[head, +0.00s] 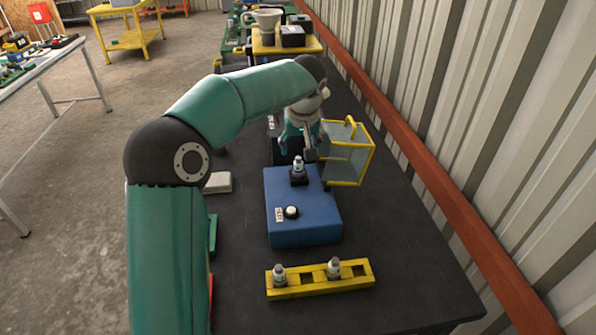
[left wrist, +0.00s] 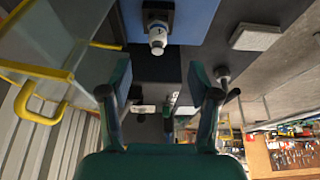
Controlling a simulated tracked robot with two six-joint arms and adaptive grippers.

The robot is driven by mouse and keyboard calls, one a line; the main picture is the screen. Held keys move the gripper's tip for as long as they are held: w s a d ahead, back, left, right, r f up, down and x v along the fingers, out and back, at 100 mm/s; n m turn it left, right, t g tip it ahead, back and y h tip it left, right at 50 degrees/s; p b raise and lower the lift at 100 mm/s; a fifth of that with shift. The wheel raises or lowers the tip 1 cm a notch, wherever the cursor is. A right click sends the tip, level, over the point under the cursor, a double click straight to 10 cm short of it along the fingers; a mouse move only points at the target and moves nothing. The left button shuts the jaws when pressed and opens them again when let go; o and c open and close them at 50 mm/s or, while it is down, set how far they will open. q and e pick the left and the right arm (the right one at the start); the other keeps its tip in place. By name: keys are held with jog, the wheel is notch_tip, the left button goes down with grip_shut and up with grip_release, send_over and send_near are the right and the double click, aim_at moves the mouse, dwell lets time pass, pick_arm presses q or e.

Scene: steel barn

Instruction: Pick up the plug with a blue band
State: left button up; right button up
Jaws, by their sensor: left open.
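A white and grey plug (head: 298,165) stands upright in a dark socket on top of a blue box (head: 305,225). It also shows in the left wrist view (left wrist: 158,36), beyond the fingertips. Two similar plugs, one at the left end (head: 279,276) and one right of the middle (head: 334,269), stand in a yellow rack (head: 352,281) with open square holes. My left gripper (head: 307,148) is behind the plug on the box. In the left wrist view its fingers (left wrist: 158,78) are apart with nothing held between them.
A clear guard with a yellow frame and handle (head: 349,160) stands open just right of my left gripper. The box has a white button (head: 291,212). A corrugated wall with a red rail (head: 420,172) borders the dark table's right side. Bare tabletop surrounds the rack.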

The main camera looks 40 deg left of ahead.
aim_at(299, 159)
pick_arm(q)
jog(key=x, duration=0.4)
jog(key=shift+f, duration=0.15)
jog(key=shift+w+a+f+p, duration=0.2)
jog(key=shift+f+p, duration=0.3)
jog(key=shift+p, duration=0.05)
jog(key=p+x, duration=0.1)
jog(key=x, duration=0.3)
jog(key=shift+w, duration=0.2)
jog(key=shift+c, duration=0.3)
grip_shut()
